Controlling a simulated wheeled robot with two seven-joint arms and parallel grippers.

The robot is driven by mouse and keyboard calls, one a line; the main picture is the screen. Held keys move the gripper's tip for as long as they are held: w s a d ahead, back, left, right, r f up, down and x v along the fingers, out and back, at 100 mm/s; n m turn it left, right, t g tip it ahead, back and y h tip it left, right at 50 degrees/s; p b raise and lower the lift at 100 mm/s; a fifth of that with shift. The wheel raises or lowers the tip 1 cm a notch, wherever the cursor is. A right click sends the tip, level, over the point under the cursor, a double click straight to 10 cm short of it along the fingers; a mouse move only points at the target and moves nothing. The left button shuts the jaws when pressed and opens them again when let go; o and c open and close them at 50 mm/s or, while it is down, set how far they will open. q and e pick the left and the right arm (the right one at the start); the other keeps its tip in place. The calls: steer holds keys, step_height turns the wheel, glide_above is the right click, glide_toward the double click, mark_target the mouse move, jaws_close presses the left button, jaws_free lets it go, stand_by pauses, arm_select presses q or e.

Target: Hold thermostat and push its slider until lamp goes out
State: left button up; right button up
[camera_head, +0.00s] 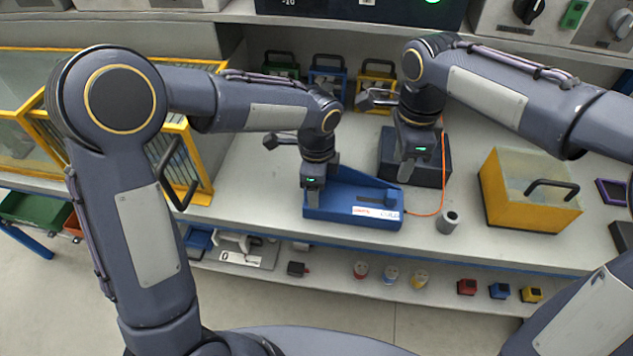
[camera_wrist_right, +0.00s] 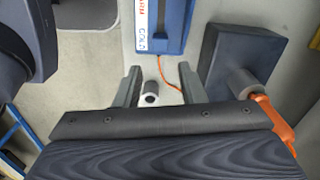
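The blue thermostat (camera_head: 345,214) lies on the grey bench, with a label with red and blue lettering on its front. Its end shows in the right wrist view (camera_wrist_right: 163,30), where "COLD" is readable. My left gripper (camera_head: 313,197) is down at its left part; whether it grips is unclear. A green lamp (camera_head: 432,1) is lit on the panel at the top edge.
A dark box (camera_head: 432,168) stands behind my right gripper, and an orange cable (camera_head: 441,190) runs to the thermostat. A yellow case (camera_head: 524,200) is at right. Bench space lies between them.

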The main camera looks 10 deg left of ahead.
arm_select(q)
steer(key=c, duration=0.6)
arm_select(e)
steer(key=shift+c, duration=0.3)
arm_select(q)
steer(key=shift+c, duration=0.2)
arm_select(e)
steer(key=shift+d+n, duration=0.1)
steer(key=shift+n, duration=0.2)
steer(key=c, duration=0.5)
steer(key=shift+d+f+n, duration=0.1)
steer(key=shift+n, duration=0.6)
steer(key=shift+c, duration=1.1)
steer(key=n, duration=0.2)
steer(key=d+n, duration=0.1)
steer(key=n, duration=0.1)
steer(key=f+n, duration=0.1)
steer(key=n, duration=0.1)
steer(key=shift+d, duration=0.15)
jaws_close()
steer(key=shift+d+f+n, duration=0.25)
steer(key=shift+f+n, duration=1.15)
steer(key=shift+f, duration=0.25)
steer(key=shift+d+f+n, duration=0.25)
steer(key=shift+f+n, duration=1.15)
steer(key=shift+f, duration=0.3)
steer(key=shift+d+f+n, duration=0.25)
steer(key=shift+f+n, duration=1.15)
steer(key=shift+f, duration=0.25)
